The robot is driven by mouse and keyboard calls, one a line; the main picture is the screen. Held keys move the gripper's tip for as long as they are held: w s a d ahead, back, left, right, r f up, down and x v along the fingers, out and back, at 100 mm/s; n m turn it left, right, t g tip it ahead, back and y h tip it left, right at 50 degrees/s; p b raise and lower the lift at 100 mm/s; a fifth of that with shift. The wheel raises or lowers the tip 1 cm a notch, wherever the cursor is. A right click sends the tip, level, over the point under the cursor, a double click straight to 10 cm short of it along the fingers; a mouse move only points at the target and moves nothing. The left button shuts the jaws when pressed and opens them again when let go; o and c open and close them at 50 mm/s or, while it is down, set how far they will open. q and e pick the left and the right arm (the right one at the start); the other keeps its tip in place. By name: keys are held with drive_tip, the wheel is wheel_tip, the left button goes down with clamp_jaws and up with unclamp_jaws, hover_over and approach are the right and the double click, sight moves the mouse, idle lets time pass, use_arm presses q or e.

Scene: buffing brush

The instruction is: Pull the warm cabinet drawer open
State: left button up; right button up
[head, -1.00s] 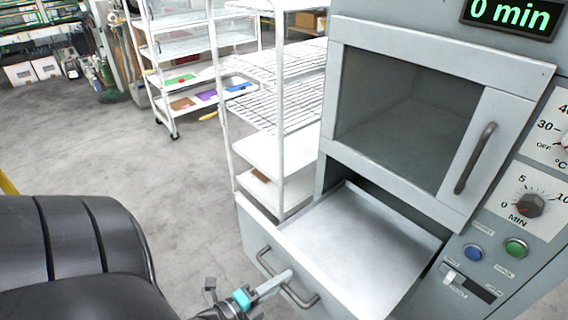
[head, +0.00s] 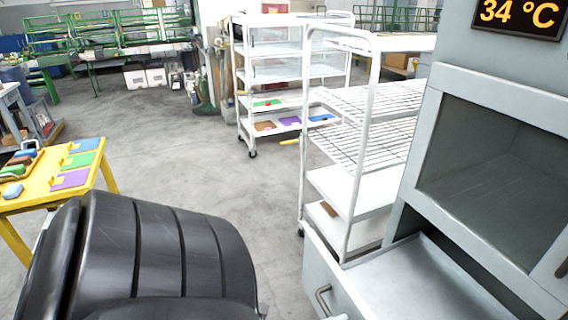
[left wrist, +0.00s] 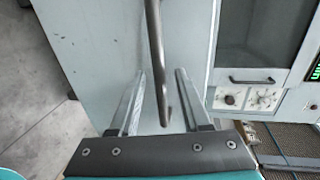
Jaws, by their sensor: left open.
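The warm cabinet (head: 440,130) stands at the right of the head view. Its lower drawer (head: 420,285) is pulled out and looks empty, though its near part is cut off by the frame. The drawer's handle (head: 323,298) shows at the bottom edge. In the left wrist view the handle (left wrist: 154,35) is a grey bar running down between the two fingers of my left gripper (left wrist: 160,75). The fingers are apart, one on each side of the bar, with visible gaps. My right gripper is in neither view.
A white wire rack (head: 345,185) stands close beside the drawer. A yellow table (head: 95,160) with coloured mats is at the left. Another white shelf cart (head: 260,75) stands behind. The grey floor (head: 230,190) between them is clear.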

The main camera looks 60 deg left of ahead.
use_arm(q)
drive_tip(key=v, duration=1.4)
drive_tip(key=shift+s+p, duration=0.15)
drive_tip(key=shift+p, duration=0.25)
drive_tip(key=s+d+f+n+g, duration=0.1)
drive_tip(key=d+f+n+g, duration=0.25)
drive_tip(key=f, duration=0.55)
drive_tip(key=s+d+f+n+g+y, duration=0.1)
drive_tip(key=s+d+f+n+g, duration=0.15)
drive_tip(key=f+n, duration=0.45)
drive_tip(key=s+d+f+n+g, duration=0.1)
drive_tip(key=d+f+n+g, duration=0.25)
drive_tip(key=f, duration=0.75)
drive_tip(key=s+f+n+g, duration=0.2)
drive_tip(key=s+f+g, duration=0.2)
drive_tip(key=s+g, duration=0.1)
drive_tip(key=shift+s+d+f+n, duration=0.3)
drive_tip(key=shift+s+d+f, duration=0.05)
drive_tip(key=shift+s, duration=0.05)
